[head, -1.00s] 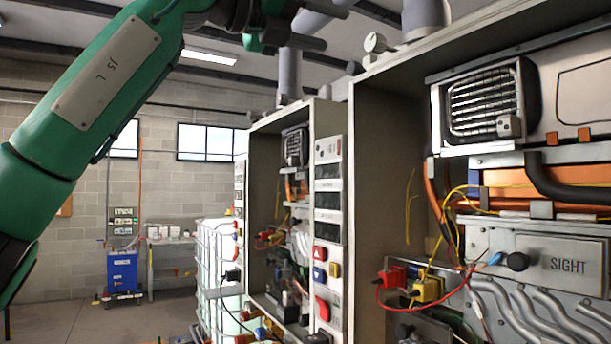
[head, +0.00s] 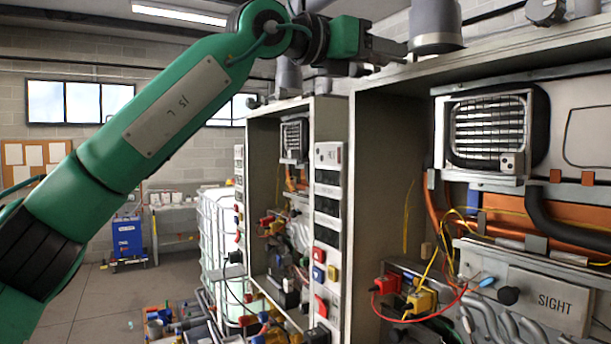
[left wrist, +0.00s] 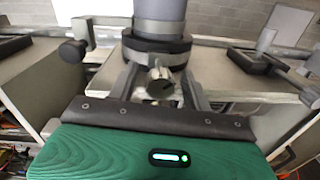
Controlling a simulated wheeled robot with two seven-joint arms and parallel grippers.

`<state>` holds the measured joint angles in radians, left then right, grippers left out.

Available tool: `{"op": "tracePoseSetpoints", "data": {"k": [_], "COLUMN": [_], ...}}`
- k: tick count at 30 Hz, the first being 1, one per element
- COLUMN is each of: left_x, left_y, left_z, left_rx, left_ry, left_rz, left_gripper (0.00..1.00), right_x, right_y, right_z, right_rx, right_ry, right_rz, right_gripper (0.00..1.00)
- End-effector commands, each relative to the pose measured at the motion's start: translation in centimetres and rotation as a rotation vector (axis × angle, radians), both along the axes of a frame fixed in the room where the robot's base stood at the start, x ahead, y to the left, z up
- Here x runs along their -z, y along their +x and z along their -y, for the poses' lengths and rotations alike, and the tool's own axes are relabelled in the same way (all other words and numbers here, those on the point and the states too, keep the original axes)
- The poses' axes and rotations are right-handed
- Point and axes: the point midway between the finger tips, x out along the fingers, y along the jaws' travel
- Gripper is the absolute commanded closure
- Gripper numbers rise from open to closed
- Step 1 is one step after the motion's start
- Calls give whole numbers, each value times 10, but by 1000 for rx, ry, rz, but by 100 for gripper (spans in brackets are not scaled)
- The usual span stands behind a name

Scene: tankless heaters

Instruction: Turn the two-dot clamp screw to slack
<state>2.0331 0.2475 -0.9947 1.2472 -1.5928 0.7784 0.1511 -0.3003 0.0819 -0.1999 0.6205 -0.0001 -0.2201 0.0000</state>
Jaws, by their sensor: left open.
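My left gripper (head: 388,48) reaches in from the left at the top of the nearest heater cabinet, beside a grey flue pipe (head: 435,25). In the left wrist view, its two fingers (left wrist: 160,92) are apart. A silver clamp screw head (left wrist: 160,86) shows between them, in front of the dark collar (left wrist: 155,48) around the pipe. I cannot tell whether the fingers touch it. No dot marks are readable, so I cannot confirm which screw this is. My right gripper is not in view.
Another knob (left wrist: 73,51) stands left of the collar. The near cabinet (head: 385,190) is open-fronted, with a SIGHT panel (head: 545,298) and wires inside. A second cabinet (head: 262,175) stands beyond it. A blue cart (head: 127,240) is on the floor at the left.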

Motion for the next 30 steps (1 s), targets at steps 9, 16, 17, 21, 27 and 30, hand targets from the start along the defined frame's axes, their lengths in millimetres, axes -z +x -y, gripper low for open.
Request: {"op": "tracePoseSetpoints", "data": {"k": [9,16,17,21,27,30], "left_x": [-4,6,6,5,5,4], "left_y": [0,-22,-25,-39,-60,-71], "left_z": [0,-37,-42,-66,-100,-117], "left_rx": [0,-2,-2,-2,-2,-2], "left_ry": [99,93,94,93,92,93], "left_rz": [147,145,144,144,144,145], "left_gripper": [50,50,50,50,50,50], "right_x": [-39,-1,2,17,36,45], "right_y": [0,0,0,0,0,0], "right_z": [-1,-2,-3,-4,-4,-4], "right_rx": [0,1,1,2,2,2], "right_ry": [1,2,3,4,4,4], "right_rz": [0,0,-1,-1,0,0], "right_gripper": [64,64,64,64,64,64]}}
